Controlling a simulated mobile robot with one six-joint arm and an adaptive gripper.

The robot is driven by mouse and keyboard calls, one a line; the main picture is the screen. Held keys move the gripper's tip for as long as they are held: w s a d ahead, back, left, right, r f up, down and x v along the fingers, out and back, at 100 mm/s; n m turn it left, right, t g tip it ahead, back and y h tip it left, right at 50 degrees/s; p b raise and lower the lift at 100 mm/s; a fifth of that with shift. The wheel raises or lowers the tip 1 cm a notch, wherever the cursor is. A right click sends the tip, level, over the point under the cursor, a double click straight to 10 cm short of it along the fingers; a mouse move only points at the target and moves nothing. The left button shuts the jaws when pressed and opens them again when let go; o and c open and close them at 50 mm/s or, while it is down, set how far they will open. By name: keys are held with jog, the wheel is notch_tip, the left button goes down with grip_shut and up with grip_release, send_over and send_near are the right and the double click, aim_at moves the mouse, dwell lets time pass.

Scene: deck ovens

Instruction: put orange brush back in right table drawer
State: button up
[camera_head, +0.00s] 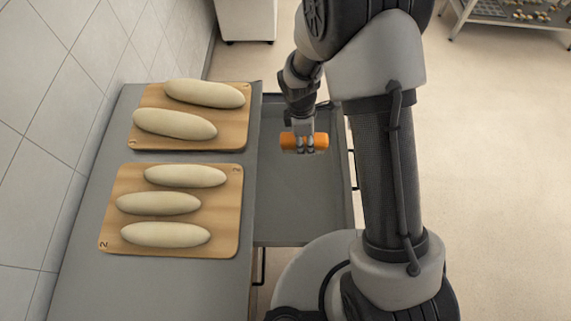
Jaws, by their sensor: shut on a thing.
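The orange brush (319,140) is held crosswise in my gripper (304,148), which is shut on it. Only its orange part shows clearly; the fingers cover its middle. The gripper points down over an open grey drawer (300,205), which is pulled out from the right side of the grey table (180,285). The brush appears over the far half of the drawer. I cannot tell whether it touches the drawer floor. The visible drawer floor looks empty.
Two wooden boards with pale dough loaves lie on the table: a far board (190,143) and a near board (228,240). A tiled wall (60,100) runs along the left. A rack (510,15) stands far right. Floor (490,180) at right is clear.

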notch_tip(320, 180, down, 19)
jog(key=b, duration=0.5)
jog(key=shift+a+f, duration=0.1)
jog(key=shift+f, duration=0.1)
jog(key=shift+f+b, duration=0.15)
jog(key=shift+b, duration=0.25)
jog(key=o, duration=1.2)
